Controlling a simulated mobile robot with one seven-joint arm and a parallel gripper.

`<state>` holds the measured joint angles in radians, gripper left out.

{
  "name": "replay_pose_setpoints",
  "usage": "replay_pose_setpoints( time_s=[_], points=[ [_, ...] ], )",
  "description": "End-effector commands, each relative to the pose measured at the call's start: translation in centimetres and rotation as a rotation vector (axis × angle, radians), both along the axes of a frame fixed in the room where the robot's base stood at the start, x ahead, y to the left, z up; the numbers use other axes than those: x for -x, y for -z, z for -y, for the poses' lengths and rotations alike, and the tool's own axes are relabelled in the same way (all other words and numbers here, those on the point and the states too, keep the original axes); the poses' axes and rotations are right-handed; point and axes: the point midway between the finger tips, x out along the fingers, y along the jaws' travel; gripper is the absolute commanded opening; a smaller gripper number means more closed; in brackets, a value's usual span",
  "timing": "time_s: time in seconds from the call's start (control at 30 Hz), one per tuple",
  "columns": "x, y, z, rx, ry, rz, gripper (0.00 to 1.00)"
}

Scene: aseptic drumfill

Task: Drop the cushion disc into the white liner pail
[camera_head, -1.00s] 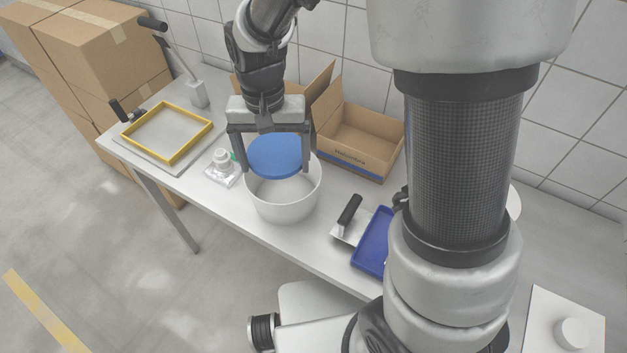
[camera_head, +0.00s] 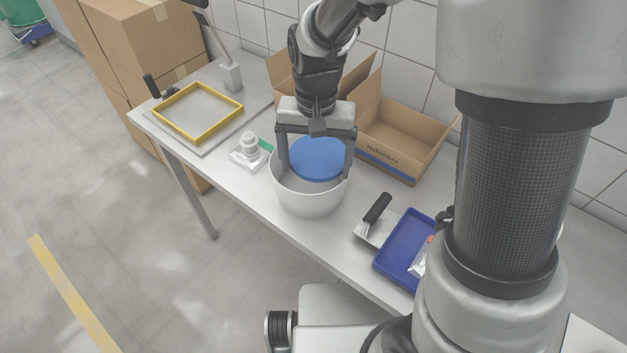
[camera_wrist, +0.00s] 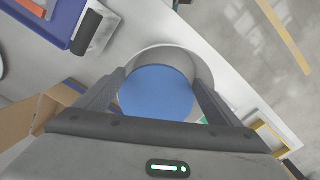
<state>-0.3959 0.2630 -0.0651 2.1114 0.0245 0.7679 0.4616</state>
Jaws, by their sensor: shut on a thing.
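The cushion disc (camera_head: 317,159) is a flat blue round pad. My gripper (camera_head: 315,168) is shut on it, one finger on each side, and holds it roughly level. The white liner pail (camera_head: 309,203) stands on the table directly below, its mouth open. The disc is at about the pail's rim, over the mouth, and hides much of the inside. In the wrist view the disc (camera_wrist: 156,93) fills the space between the fingers, and the pail's pale rim (camera_wrist: 176,53) shows behind it.
An open cardboard box (camera_head: 399,147) stands close behind the pail. A yellow frame (camera_head: 198,111) and a small white-capped bottle (camera_head: 249,143) are to the left. A black-handled trowel (camera_head: 376,215) and a blue tray (camera_head: 404,247) are to the right.

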Motion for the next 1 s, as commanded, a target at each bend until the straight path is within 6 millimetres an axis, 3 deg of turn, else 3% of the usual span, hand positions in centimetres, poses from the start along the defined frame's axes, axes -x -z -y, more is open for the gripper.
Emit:
replay_pose_setpoints(
  time_s=[0.17, 0.2, 0.27, 0.5, 0.63, 0.77, 1.0],
  points=[
    [0.0, -0.1, 0.0, 0.0, 0.0, 0.0, 0.66],
    [0.0, -0.1, 0.0, 0.0, 0.0, 0.0, 0.93],
    [0.0, -0.1, 0.0, 0.0, 0.0, 0.0, 1.0],
    [0.0, -0.2, 0.0, 0.0, 0.0, 0.0, 1.0],
    [-0.1, -1.2, 0.0, -0.002, 0.0, 0.002, 1.0],
    [-0.1, -3.7, 0.0, -0.002, 0.001, 0.005, 1.0],
    [-0.1, -9.7, 0.0, -0.002, 0.001, 0.006, 1.0]
  ],
)
